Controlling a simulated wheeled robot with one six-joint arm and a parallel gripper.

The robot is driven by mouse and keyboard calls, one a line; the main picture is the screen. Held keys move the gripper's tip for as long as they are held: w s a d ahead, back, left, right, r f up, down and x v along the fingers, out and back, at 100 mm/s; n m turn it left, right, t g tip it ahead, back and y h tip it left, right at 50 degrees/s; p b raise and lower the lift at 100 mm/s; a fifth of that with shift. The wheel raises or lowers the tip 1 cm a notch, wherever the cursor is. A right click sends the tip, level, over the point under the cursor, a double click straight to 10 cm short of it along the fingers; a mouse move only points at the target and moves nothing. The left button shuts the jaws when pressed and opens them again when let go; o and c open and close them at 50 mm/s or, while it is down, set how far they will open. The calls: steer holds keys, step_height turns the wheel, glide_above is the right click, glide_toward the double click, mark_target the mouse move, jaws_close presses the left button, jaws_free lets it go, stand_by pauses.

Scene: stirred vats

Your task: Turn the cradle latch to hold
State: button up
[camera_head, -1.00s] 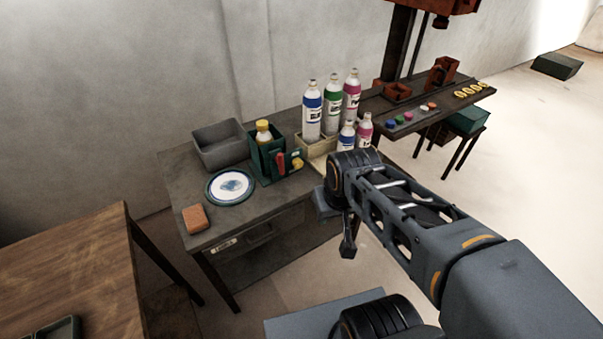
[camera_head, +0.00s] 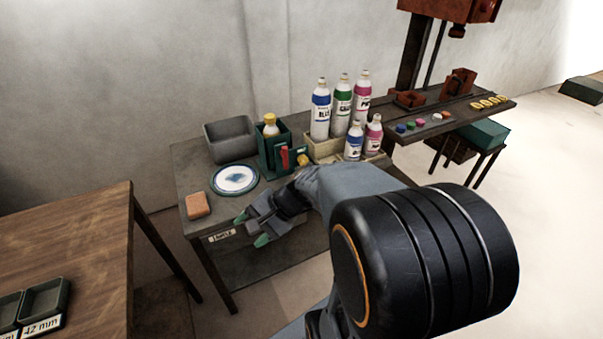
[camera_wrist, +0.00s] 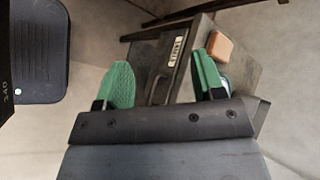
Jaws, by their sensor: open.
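The green cradle (camera_head: 265,158) stands on the grey workbench (camera_head: 190,165) in the head view, with a yellow-capped bottle (camera_head: 270,126) in it. A red lever (camera_head: 285,158), seemingly the latch, stands roughly upright on its front. A yellow knob (camera_head: 304,160) is to the right of the lever. My gripper (camera_head: 251,229) is open and empty, in front of the bench near the drawer, lower than the cradle. In the wrist view its green fingertips (camera_wrist: 165,80) are spread apart, with the drawer front behind them. The cradle is not recognisable in the wrist view.
A grey bin (camera_head: 230,142), a plate (camera_head: 235,179) and an orange sponge (camera_head: 197,204) lie left of the cradle. A wooden table (camera_head: 80,245) is at left.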

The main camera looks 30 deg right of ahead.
steer(key=w+d+f+m+t+b, duration=0.3)
steer(key=w+d+m+t, duration=0.3)
steer(key=m, duration=0.2)
steer(key=m+t+h+b, duration=0.4)
steer(key=m+t+h, duration=0.4)
steer(key=m+h, duration=0.5)
glide_toward(305, 162)
steer(key=w, duration=0.3)
steer(key=w+d+m+y, duration=0.1)
steer(key=w, duration=0.2)
steer(key=w+d+m+y, duration=0.1)
steer(key=w, duration=0.2)
steer(key=shift+r+b, duration=0.35)
steer(key=shift+c, duration=0.4)
steer(key=c, duration=0.9)
steer(key=shift+o, duration=0.2)
